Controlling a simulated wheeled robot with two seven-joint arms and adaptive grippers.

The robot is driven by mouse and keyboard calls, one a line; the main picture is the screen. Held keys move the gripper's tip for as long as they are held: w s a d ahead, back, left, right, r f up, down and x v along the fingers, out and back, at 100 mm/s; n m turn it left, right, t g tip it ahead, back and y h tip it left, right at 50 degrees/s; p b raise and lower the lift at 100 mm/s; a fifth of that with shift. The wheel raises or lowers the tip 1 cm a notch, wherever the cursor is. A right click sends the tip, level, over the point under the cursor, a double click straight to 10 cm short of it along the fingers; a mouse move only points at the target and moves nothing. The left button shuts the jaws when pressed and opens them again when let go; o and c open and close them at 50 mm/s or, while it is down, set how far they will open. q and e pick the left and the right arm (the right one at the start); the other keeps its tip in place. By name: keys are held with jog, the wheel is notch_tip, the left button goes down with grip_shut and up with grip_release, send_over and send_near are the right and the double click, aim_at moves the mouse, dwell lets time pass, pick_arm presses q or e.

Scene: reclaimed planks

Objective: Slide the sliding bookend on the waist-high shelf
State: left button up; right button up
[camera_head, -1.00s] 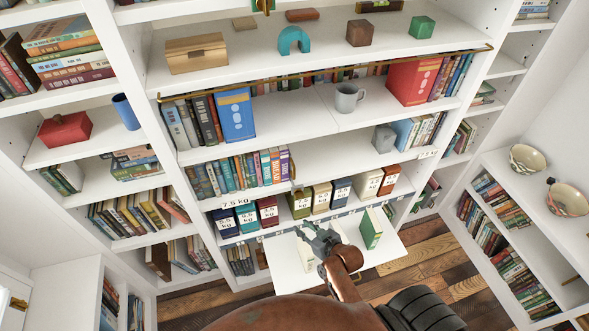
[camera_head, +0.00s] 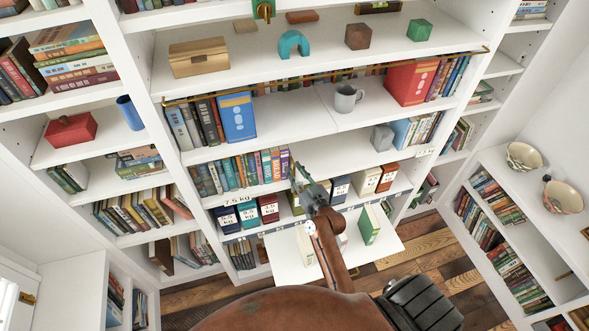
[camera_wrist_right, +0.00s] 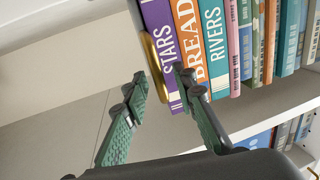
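The sliding bookend shows in the right wrist view as a brass, rounded edge (camera_wrist_right: 154,62) against the purple STARS book (camera_wrist_right: 161,42), at the end of the book row. My right gripper (camera_wrist_right: 160,76) is open, with one fingertip on each side of the bookend's lower part as seen here; I cannot tell whether either touches. In the head view my right gripper (camera_head: 299,176) is at the right end of the book row (camera_head: 240,172) on the waist-high shelf (camera_head: 350,155) and mostly hides the bookend. My left gripper is not in view.
The shelf is bare to the right of the book row, up to a grey cube (camera_head: 381,138). Labelled weight boxes (camera_head: 248,213) stand on the shelf below. A grey mug (camera_head: 347,98) and a blue binder (camera_head: 236,117) stand on the shelf above.

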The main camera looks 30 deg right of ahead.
jog(key=shift+w, duration=0.15)
jog(key=shift+c, duration=0.4)
grip_shut()
